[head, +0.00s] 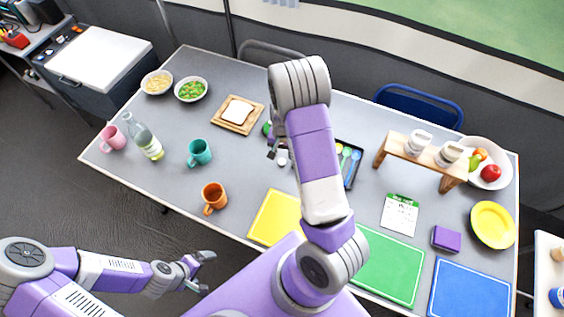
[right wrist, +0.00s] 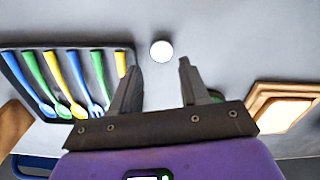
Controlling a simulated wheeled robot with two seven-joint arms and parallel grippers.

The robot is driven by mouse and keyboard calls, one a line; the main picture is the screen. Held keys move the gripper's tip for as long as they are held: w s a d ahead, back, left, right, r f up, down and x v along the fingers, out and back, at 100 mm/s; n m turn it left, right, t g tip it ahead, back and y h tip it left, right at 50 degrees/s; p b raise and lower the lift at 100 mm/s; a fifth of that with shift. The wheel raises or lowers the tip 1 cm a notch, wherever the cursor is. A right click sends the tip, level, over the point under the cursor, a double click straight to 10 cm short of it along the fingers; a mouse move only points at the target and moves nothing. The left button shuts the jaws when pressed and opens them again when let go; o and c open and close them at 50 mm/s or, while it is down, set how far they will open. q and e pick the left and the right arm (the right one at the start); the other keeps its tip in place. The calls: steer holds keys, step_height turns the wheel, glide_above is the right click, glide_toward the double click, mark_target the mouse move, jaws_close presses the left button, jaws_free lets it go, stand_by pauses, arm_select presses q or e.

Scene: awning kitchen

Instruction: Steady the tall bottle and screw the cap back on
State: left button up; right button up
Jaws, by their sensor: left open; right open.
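The tall bottle (head: 147,141), clear with a pale yellow-green label, stands on the left part of the grey table in the head view. A small round white thing, which looks like the cap (right wrist: 161,50), lies on the table just beyond my right fingertips in the right wrist view. It also shows in the head view (head: 282,159) beside my right arm. My right gripper (right wrist: 158,78) is open and empty, its fingers either side of the line to the cap. My left gripper (head: 205,272) is open and empty off the table's front edge, well away from the bottle.
Pink (head: 113,138), teal (head: 200,152) and orange (head: 214,197) mugs stand around the bottle's side of the table. A cutlery tray (right wrist: 14,68) and a bread board (right wrist: 262,97) flank my right gripper. A green thing (right wrist: 216,97) is mostly hidden behind a right finger.

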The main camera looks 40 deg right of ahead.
mark_target(282, 161)
step_height(282, 161, down, 5)
steer(key=shift+w+a+f+b, duration=0.1)
steer(key=shift+w+b, duration=0.05)
steer(key=shift+b, duration=0.65)
arm_select(q)
steer(key=shift+f, duration=0.7)
arm_select(e)
steer(key=c, duration=0.8)
arm_select(q)
step_height(282, 161, up, 3)
steer(key=p, duration=0.2)
steer(key=shift+f+p, duration=0.2)
steer(key=shift+p, duration=0.2)
arm_select(e)
step_height(282, 161, up, 10)
steer(key=shift+r, duration=0.1)
